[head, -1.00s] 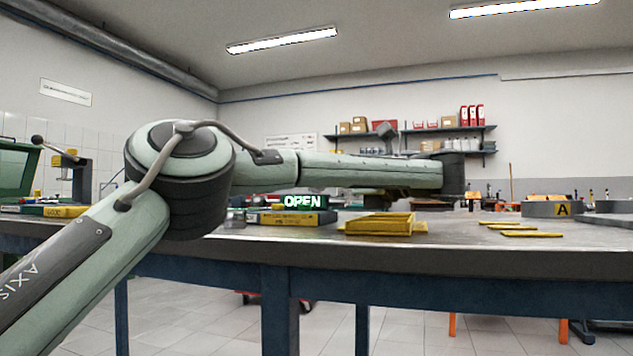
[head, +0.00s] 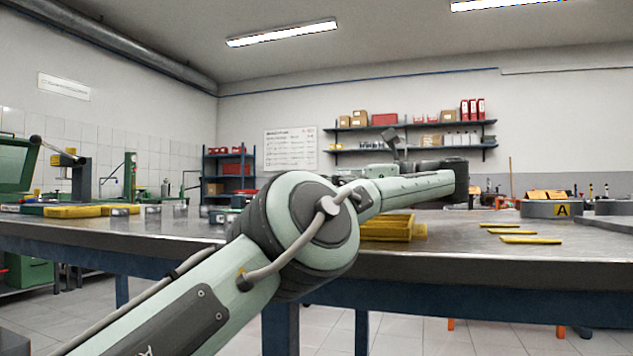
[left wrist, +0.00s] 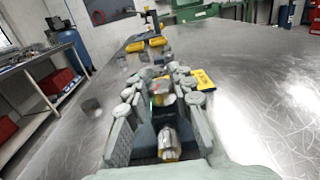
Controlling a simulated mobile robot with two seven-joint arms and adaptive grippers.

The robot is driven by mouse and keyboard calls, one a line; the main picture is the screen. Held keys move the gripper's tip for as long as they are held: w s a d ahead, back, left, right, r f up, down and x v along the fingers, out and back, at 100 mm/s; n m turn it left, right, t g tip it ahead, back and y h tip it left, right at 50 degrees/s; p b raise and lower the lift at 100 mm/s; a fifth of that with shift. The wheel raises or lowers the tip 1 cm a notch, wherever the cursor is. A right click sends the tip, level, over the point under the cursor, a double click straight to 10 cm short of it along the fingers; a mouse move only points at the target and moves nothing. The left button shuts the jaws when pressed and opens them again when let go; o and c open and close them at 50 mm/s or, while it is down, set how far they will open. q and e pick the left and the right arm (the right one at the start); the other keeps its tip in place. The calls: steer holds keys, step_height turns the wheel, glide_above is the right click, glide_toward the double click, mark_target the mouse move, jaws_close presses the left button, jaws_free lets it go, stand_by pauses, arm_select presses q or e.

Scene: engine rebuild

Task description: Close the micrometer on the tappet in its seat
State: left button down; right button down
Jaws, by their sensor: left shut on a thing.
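My left gripper (left wrist: 160,82) shows in the left wrist view, its jointed fingers shut on a small, pale metal piece (left wrist: 164,98). The fingers hide most of this piece, so I cannot tell if it is part of the micrometer. In the head view my left arm crosses the middle, and its wrist hides the gripper. I cannot make out the micrometer, the tappet or its seat for certain in either view. My right gripper is not in view.
A yellow tray (head: 388,229) stands on the metal bench (head: 470,262) behind my arm.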

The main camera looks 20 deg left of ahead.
arm_select(q)
steer(key=shift+f, duration=0.2)
steer(key=c, duration=1.4)
jaws_free()
steer(key=shift+o, duration=0.6)
steer(key=shift+r, duration=0.1)
steer(key=shift+t, duration=0.3)
